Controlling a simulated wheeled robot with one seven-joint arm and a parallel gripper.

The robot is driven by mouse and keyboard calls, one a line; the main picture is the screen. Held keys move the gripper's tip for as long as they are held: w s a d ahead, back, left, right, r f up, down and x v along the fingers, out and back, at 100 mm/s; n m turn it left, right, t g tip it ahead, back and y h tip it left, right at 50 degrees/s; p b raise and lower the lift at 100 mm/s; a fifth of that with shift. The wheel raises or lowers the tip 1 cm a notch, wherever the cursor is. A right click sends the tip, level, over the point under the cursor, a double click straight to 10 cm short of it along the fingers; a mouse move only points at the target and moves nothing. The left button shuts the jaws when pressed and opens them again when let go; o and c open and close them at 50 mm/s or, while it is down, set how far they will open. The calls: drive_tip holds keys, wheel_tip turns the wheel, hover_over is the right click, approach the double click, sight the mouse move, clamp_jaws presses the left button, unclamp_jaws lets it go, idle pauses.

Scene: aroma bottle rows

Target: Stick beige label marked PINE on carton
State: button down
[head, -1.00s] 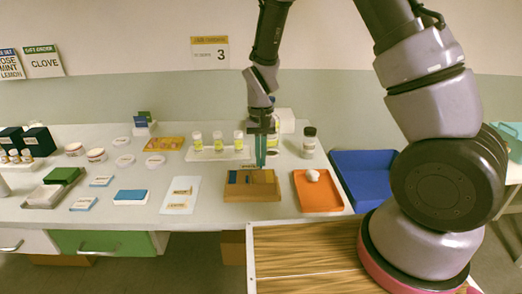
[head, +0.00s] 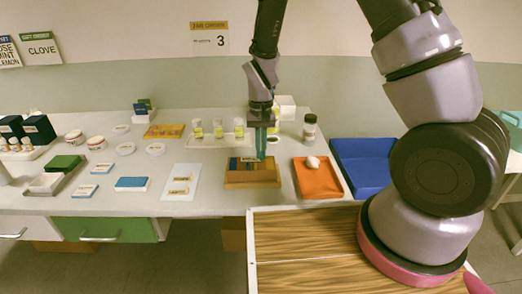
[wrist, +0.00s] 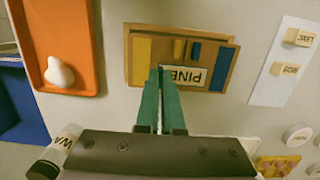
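My gripper (head: 260,157) points down over the wooden tray (head: 265,184). In the wrist view its teal fingertips (wrist: 160,72) are close together at one end of the beige PINE label (wrist: 186,76). They appear shut on it, and the label sticks out sideways above the tray. In the head view the label (head: 250,159) is small, just left of the fingers. A white box (head: 287,112) stands behind my gripper, partly hidden; I cannot tell whether it is the carton.
An orange tray (head: 318,186) with a white lump (head: 313,162) and a blue bin (head: 365,170) lie to the right. A white sheet with beige labels (head: 180,170) lies left. Yellow-labelled bottles (head: 218,129) stand behind. A dark-capped bottle (head: 309,128) stands right of my gripper.

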drive_tip(key=shift+f, duration=0.35)
idle(1.2)
drive_tip(key=c, duration=1)
unclamp_jaws()
drive_tip(key=shift+r, duration=4.05)
